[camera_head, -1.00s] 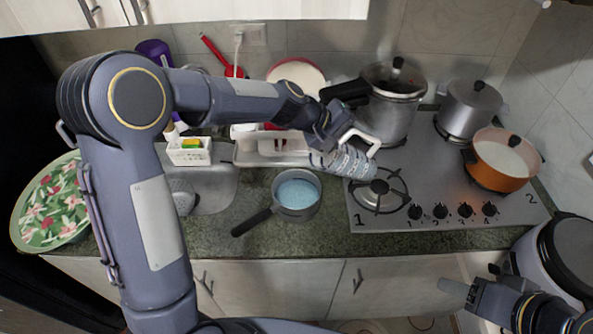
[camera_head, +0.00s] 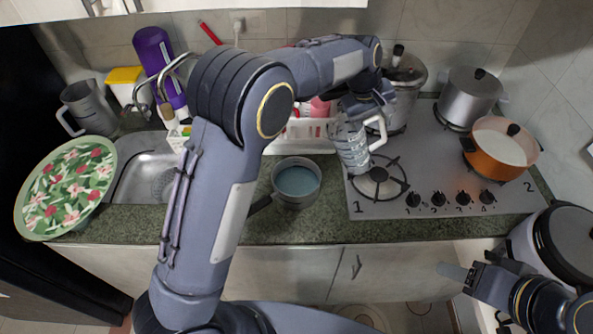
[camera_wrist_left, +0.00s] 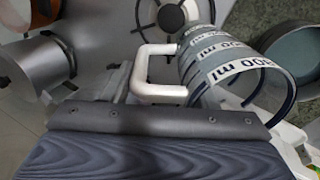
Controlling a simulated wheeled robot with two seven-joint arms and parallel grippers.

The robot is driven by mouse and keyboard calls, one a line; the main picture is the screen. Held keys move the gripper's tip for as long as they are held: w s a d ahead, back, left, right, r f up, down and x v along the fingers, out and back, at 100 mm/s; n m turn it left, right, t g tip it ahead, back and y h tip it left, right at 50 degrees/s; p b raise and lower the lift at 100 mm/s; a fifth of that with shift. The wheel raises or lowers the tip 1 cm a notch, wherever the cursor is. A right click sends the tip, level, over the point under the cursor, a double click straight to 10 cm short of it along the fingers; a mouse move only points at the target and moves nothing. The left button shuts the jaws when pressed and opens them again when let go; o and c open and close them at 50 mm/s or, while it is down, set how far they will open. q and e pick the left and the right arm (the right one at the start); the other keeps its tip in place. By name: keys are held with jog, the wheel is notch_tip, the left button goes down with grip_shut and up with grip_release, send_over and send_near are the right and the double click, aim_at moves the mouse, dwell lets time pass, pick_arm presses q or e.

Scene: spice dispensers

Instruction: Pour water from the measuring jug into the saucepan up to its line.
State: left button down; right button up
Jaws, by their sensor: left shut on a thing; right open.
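The clear measuring jug (camera_head: 352,150) has dark markings and a white handle, and hangs nearly upright over the left edge of the hob. It is right of the saucepan and apart from it. My left gripper (camera_head: 372,112) is shut on the jug by its handle side; its fingertips are mostly hidden. The dark grey saucepan (camera_head: 284,200) stands on the counter with bluish water in it; I cannot make out its line. The wrist view shows the jug (camera_wrist_left: 225,65) and the saucepan (camera_wrist_left: 290,55) beyond it. My right gripper (camera_head: 462,275) is open and empty at lower right.
The hob (camera_head: 420,190) holds an orange pot (camera_head: 495,155), a steel pot (camera_head: 468,98) and a pressure cooker (camera_head: 405,85). A white dish rack (camera_head: 300,135) stands behind the saucepan.

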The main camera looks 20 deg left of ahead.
aim_at(383, 128)
pick_arm(q)
jog(key=shift+w+d+f+g+y, duration=0.25)
jog(key=shift+w+d+f+y, duration=0.05)
jog(key=shift+d+y, duration=0.15)
jog(key=shift+w+d+f+g+y, duration=0.25)
jog(key=shift+d+y, duration=0.2)
jog(key=shift+w+d+f+g+y, duration=0.35)
jog(key=shift+d+f+g+y, duration=0.15)
jog(key=shift+f+y, duration=0.35)
jog(key=shift+r, duration=2.6)
